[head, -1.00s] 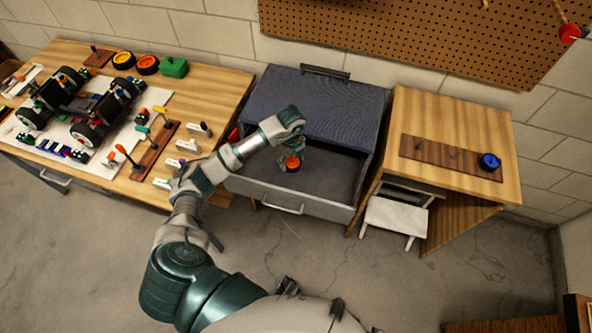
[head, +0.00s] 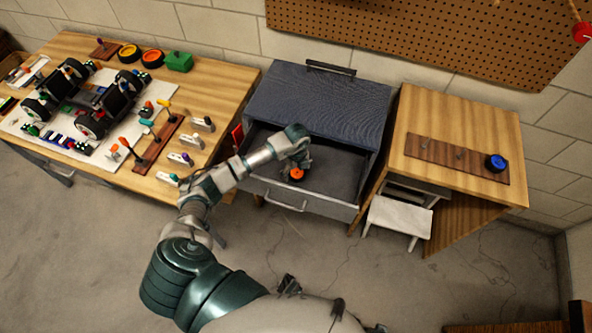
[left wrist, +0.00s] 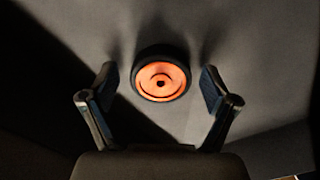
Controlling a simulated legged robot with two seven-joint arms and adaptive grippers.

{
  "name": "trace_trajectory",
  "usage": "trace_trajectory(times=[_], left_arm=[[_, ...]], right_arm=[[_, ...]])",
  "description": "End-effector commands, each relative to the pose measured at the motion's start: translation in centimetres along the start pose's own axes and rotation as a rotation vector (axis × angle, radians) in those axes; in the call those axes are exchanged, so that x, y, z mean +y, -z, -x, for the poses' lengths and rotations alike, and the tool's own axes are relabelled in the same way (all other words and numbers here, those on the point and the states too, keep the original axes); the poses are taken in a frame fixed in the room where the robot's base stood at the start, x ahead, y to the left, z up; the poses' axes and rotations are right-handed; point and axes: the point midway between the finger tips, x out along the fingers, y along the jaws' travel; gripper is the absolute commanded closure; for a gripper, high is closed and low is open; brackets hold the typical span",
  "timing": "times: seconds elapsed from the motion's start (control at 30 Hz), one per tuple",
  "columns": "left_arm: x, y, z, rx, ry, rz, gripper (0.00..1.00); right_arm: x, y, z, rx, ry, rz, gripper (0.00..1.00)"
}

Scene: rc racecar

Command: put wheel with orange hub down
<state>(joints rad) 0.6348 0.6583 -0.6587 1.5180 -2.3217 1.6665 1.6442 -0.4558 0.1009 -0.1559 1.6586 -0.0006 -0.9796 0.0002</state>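The wheel with the orange hub (head: 297,175) is in the open drawer of the dark-topped cabinet, towards its front wall. In the left wrist view the black-tyred wheel (left wrist: 160,78) lies flat, hub facing the camera, on or just above the grey drawer floor (left wrist: 260,45). My left gripper (left wrist: 158,82) is open, with one finger on each side of the wheel and a visible gap at both sides. In the head view the left gripper (head: 298,163) is over the wheel and partly hides it. My right gripper cannot be made out.
The drawer front (head: 330,205) and side walls surround the left gripper. A white stool (head: 400,217) stands below.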

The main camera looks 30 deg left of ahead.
Motion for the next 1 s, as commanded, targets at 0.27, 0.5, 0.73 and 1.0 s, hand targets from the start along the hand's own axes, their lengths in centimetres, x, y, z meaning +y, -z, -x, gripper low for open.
trace_trajectory(times=[0.27, 0.5, 0.73, 1.0], left_arm=[[-0.1, 0.0, 0.2, 0.001, 0.002, -0.002, 0.12], [-0.1, -0.1, 3.9, 0.000, 0.007, -0.003, 0.12], [-0.1, -0.1, 9.0, 0.000, 0.005, -0.002, 0.12], [-0.1, 0.0, 12.0, 0.001, 0.001, -0.001, 0.12]], right_arm=[[0.0, -0.1, 0.0, 0.000, 0.000, 0.000, 0.60], [0.1, -0.9, -1.0, -0.005, -0.001, 0.002, 0.60], [0.0, -1.9, -2.1, -0.010, 0.000, 0.004, 0.60], [0.1, -2.5, -2.7, -0.012, 0.002, 0.004, 0.60]])
